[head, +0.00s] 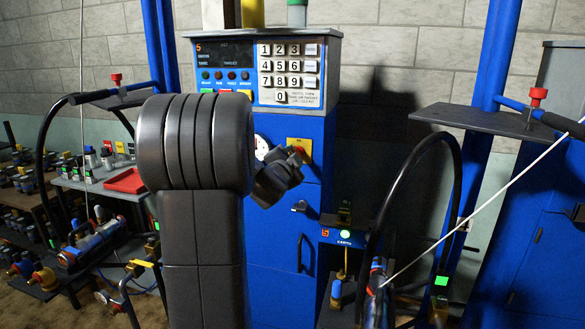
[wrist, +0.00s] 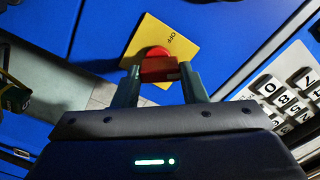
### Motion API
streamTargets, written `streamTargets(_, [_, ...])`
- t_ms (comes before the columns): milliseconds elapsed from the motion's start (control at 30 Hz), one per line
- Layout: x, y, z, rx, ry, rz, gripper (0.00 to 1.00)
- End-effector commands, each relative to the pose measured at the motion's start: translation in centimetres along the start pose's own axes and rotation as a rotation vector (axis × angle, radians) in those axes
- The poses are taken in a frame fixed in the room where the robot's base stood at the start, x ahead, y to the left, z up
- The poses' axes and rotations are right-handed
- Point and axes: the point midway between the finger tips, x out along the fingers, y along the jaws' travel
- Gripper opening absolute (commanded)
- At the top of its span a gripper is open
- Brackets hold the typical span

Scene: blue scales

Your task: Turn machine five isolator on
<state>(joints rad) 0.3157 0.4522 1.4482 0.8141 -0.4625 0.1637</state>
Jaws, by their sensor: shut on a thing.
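The machine five isolator is a red knob (wrist: 157,66) on a yellow plate (wrist: 150,38) fixed to the blue cabinet front. The word OFF reads on the plate, tilted in the wrist view. My gripper (wrist: 160,76) is shut on the red knob, one finger on each side of it. In the head view the yellow plate (head: 305,145) shows just right of my arm, with my gripper (head: 297,157) against it. The knob's lower part and the plate's lower edge are partly hidden by my gripper.
A panel with a numbered keypad (head: 291,72) and a small 5 sits above the isolator on the blue cabinet (head: 270,250). A round gauge (head: 261,146) is left of the plate. Black hoses and a grey shelf (head: 480,119) stand to the right.

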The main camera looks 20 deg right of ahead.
Motion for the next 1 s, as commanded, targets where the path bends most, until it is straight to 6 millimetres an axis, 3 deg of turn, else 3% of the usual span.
streamTargets(500, [0.02,0.20,-0.01,0.452,0.001,-0.001,0.15])
streamTargets(1000, [0.01,0.11,-0.19,0.653,0.001,0.000,0.15])
